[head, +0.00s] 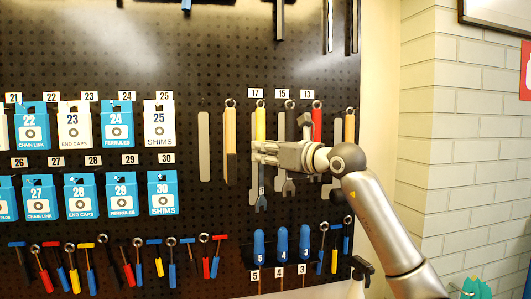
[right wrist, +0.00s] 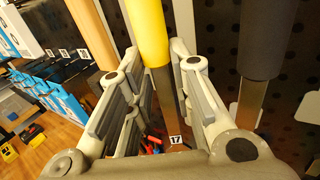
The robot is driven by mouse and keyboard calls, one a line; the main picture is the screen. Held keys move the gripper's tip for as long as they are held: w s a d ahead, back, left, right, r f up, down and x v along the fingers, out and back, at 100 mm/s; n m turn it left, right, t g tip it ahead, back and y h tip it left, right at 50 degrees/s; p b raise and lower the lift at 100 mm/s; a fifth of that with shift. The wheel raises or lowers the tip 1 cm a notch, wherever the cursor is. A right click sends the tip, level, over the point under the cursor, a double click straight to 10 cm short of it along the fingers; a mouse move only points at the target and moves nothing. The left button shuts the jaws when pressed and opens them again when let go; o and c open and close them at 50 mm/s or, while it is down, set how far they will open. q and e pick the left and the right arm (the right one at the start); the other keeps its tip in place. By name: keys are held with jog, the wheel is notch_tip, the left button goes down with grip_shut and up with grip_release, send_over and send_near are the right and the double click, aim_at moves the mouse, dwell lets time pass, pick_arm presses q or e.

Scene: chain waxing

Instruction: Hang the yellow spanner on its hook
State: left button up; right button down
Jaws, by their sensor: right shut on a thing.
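The yellow spanner (head: 260,124) stands upright against the black pegboard, under the label 17 (head: 256,92), with its yellow handle up and its grey open jaw (head: 261,203) down. Its top end is at the hook (head: 260,103) below the label; I cannot tell whether it is on the hook. My right gripper (head: 262,153) is shut on the spanner just below the yellow handle. In the right wrist view the yellow handle (right wrist: 149,35) and grey shaft pass between my right fingers (right wrist: 160,85). My left gripper is not in view.
A spanner with a black handle (head: 290,122) and one with a red handle (head: 316,122) hang close on the right. A tan-handled tool (head: 230,140) hangs close on the left. Blue screwdrivers (head: 281,243) are below. Boxed parts (head: 74,123) fill the board's left side.

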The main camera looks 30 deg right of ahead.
jog(key=c, duration=1.2)
grip_release()
jog(key=shift+s, duration=0.1)
jog(key=b+v, duration=0.4)
jog(key=v, duration=0.5)
dwell(0.3)
dwell(0.5)
